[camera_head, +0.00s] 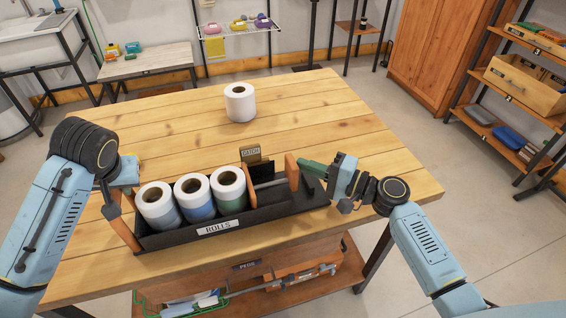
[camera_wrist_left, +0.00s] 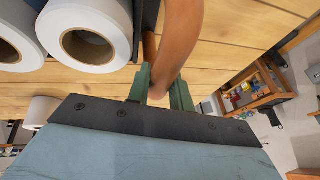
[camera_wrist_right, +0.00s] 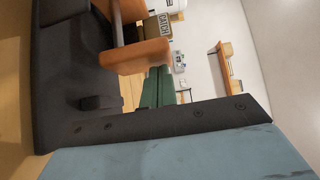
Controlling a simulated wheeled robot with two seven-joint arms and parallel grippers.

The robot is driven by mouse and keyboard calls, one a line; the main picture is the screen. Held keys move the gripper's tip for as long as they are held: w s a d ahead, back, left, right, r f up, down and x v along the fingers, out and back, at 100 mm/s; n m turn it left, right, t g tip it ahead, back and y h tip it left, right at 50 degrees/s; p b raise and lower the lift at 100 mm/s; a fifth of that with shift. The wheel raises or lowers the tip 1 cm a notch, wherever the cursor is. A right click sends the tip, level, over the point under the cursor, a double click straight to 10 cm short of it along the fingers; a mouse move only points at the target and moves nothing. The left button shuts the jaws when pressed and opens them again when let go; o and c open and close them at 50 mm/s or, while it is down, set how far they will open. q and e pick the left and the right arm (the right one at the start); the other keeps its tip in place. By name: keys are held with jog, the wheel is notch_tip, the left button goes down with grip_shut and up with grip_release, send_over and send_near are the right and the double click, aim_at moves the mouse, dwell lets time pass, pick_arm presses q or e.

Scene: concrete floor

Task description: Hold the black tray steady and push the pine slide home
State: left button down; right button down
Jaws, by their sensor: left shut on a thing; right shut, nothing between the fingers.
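The black tray (camera_head: 285,209), labelled ROLLS, sits on the wooden table. The pine slide (camera_head: 291,172) has an upright end block, with a rod leading left to a wood plate beside the rolls. A CATCH tag (camera_head: 250,153) stands behind it. My left gripper (camera_head: 112,200) is shut on the tray's brown left handle (camera_wrist_left: 180,40). My right gripper (camera_head: 308,167) is shut and empty just right of the end block, which also shows in the right wrist view (camera_wrist_right: 135,57); contact is unclear.
A lone white roll (camera_head: 240,103) stands toward the table's back. The tabletop (camera_head: 330,110) is otherwise clear around it. A lower shelf labelled PEGS (camera_head: 247,265) holds tools under the table. Shelving (camera_head: 515,80) and a wooden cabinet (camera_head: 440,45) stand at the right.

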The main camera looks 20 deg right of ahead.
pick_arm(q)
jog(key=shift+d, duration=0.5)
pick_arm(e)
jog(key=shift+s+a, duration=0.15)
jog(key=shift+a, duration=0.35)
jog(key=d, duration=0.5)
jog(key=shift+d, duration=0.1)
pick_arm(q)
jog(key=shift+a, duration=0.3)
pick_arm(e)
jog(key=v, duration=0.9)
jog(key=shift+s+d, duration=0.2)
jog(key=shift+d, duration=0.1)
pick_arm(q)
jog(key=c, duration=1.2)
grip_release()
jog(key=shift+o, duration=0.2)
